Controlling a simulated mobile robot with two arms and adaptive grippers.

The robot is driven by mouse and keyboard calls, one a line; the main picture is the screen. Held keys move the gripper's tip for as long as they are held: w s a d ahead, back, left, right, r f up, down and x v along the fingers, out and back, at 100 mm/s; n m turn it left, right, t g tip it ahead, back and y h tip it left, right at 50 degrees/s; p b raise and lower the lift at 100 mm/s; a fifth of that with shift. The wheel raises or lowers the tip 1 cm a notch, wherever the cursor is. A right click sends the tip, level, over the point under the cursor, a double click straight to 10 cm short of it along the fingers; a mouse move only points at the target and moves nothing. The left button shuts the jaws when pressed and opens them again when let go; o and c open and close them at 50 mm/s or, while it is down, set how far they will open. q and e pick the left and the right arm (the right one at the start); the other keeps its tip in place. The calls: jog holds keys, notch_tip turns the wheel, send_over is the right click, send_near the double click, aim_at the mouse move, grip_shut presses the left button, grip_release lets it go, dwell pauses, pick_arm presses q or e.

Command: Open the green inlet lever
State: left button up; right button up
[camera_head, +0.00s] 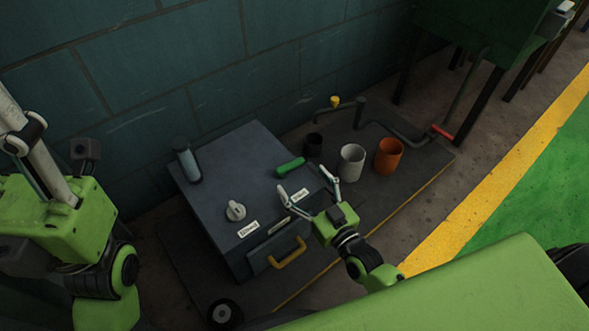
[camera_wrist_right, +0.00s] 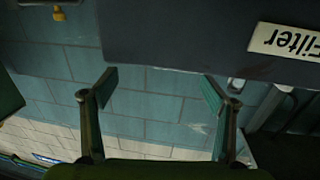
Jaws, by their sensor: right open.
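The green inlet lever (camera_head: 291,167) lies near the right back edge of the dark grey box's top (camera_head: 225,165). My right gripper (camera_head: 304,178) comes from the front right, its two fingers spread wide and empty. The fingers are just in front of and to the right of the lever, apart from it as far as I can tell. In the right wrist view the open fingers (camera_wrist_right: 158,82) frame blue-green wall blocks, and the lever does not show. My left arm stands at the left of the head view; its gripper does not show.
The box bears a light knob (camera_head: 235,211), a grey cylinder (camera_head: 187,162), labels and a yellow handle (camera_head: 287,254).

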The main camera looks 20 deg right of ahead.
jog(key=v, duration=0.4)
jog(key=shift+s+d, duration=0.1)
jog(key=shift+s, duration=0.3)
